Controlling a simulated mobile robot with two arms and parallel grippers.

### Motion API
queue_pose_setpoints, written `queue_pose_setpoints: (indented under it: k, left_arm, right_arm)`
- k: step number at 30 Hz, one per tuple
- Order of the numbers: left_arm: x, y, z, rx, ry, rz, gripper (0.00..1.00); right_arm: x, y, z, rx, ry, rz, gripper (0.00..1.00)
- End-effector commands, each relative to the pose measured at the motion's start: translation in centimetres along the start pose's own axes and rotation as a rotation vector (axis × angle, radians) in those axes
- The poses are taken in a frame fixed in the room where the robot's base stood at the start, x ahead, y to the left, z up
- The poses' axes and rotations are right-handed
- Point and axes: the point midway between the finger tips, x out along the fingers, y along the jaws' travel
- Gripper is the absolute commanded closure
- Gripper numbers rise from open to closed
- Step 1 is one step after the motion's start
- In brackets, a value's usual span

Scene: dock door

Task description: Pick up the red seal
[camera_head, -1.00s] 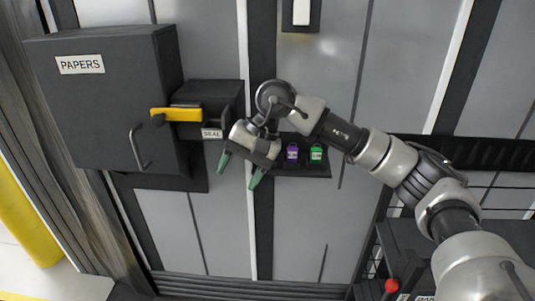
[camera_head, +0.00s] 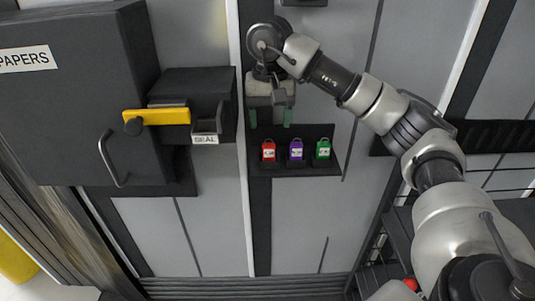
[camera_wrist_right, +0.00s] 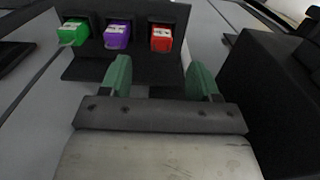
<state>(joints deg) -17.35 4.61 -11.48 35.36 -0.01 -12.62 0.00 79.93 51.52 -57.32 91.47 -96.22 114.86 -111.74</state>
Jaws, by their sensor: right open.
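The red seal (camera_head: 268,151) hangs at the left end of a row of seals on a small black rack (camera_head: 290,170). It also shows in the right wrist view (camera_wrist_right: 161,39), at the right end of the row. A purple seal (camera_head: 296,150) and a green seal (camera_head: 323,150) hang beside it. My right gripper (camera_head: 270,118) is open and empty, its green fingers pointing down just above the red seal, apart from it. In the wrist view its fingers (camera_wrist_right: 160,75) stand either side of the red seal's line. My left gripper is not in view.
Further left is the large PAPERS cabinet (camera_head: 65,95) with a grey pull handle (camera_head: 110,160). The grey door panel below the rack is clear.

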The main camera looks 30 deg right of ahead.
Motion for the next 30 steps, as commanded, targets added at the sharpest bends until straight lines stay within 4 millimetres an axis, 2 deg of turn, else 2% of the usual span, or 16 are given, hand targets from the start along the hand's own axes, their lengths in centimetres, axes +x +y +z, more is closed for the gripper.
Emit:
queue_pose_setpoints:
  k: [2, 5, 8, 15, 19, 25, 30]
  left_arm:
    - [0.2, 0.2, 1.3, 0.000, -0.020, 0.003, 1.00]
    - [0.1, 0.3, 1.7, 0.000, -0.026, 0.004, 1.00]
    - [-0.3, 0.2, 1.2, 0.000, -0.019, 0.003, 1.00]
    - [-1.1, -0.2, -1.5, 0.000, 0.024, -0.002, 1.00]
    - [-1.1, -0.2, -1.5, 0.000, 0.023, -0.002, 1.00]
    - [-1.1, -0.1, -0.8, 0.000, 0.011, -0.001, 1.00]
    - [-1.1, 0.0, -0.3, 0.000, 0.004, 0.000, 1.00]
  right_arm:
    - [1.1, 0.0, 0.0, -0.001, -0.002, 0.000, 0.38]
    - [1.5, 0.0, 0.0, 0.000, -0.001, 0.000, 0.38]
    - [2.4, 0.0, -0.1, 0.000, -0.002, 0.001, 0.38]
    - [5.9, 0.0, -0.4, 0.001, -0.002, 0.002, 0.38]
    - [6.6, 0.0, -0.4, 0.000, 0.000, 0.000, 0.38]
    - [6.7, 0.0, -0.4, 0.000, 0.000, -0.001, 0.38]
    - [6.6, 0.0, -0.4, 0.000, 0.000, -0.001, 0.64]
